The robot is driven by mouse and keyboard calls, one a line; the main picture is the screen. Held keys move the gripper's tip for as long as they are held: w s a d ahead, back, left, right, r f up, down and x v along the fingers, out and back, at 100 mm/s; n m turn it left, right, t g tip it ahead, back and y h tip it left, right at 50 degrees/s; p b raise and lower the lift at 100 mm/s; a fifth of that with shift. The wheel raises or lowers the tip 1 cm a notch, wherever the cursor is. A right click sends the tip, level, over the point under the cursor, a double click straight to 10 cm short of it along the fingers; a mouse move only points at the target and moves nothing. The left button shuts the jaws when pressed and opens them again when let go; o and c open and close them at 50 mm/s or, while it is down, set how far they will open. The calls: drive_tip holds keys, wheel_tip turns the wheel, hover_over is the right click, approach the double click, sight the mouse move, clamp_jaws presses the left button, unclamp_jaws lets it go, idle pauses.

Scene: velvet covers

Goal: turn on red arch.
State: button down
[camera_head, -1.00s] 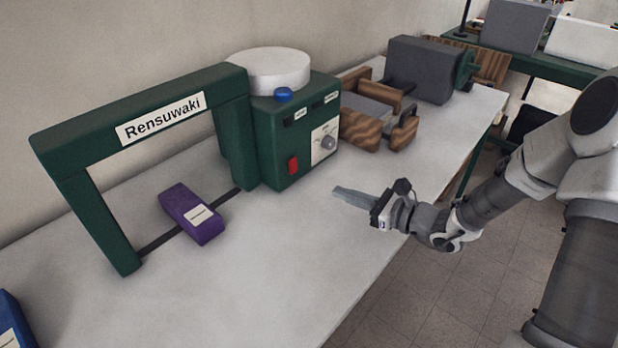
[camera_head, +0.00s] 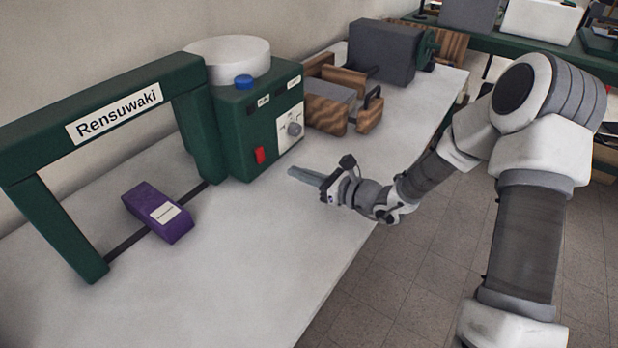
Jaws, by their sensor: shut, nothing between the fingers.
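A dark green arch (camera_head: 110,110) labelled "Rensuwaki" stands on the table; I see no red arch. Its right leg adjoins a green machine box (camera_head: 233,130). The box has a red switch (camera_head: 259,155) low on its front, a grey knob (camera_head: 294,129) on a white dial plate and a blue button (camera_head: 243,81) on top. The switch position is too small to tell. A purple block (camera_head: 158,212) lies under the arch on a dark strip. My gripper (camera_head: 292,172) is shut and empty, in front of the box, its tips pointing left, slightly right of and below the switch, apart from it.
A white round drum (camera_head: 227,58) sits on the box. A wooden vise-like device (camera_head: 335,100) and a grey machine (camera_head: 382,48) stand farther back on the white table (camera_head: 250,260). The tabletop in front of the box is clear. The table's edge runs below my arm.

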sight(263, 161)
drive_tip(key=b+x, duration=0.1)
drive_tip(key=x, duration=0.7)
drive_tip(key=shift+w+a+f, duration=0.1)
drive_tip(key=shift+a, duration=0.05)
drive_tip(key=shift+w+a+f+b, duration=0.15)
drive_tip(key=shift+a+f+b, duration=0.05)
drive_tip(key=shift+a+b, duration=0.15)
drive_tip(key=shift+d+r, duration=0.15)
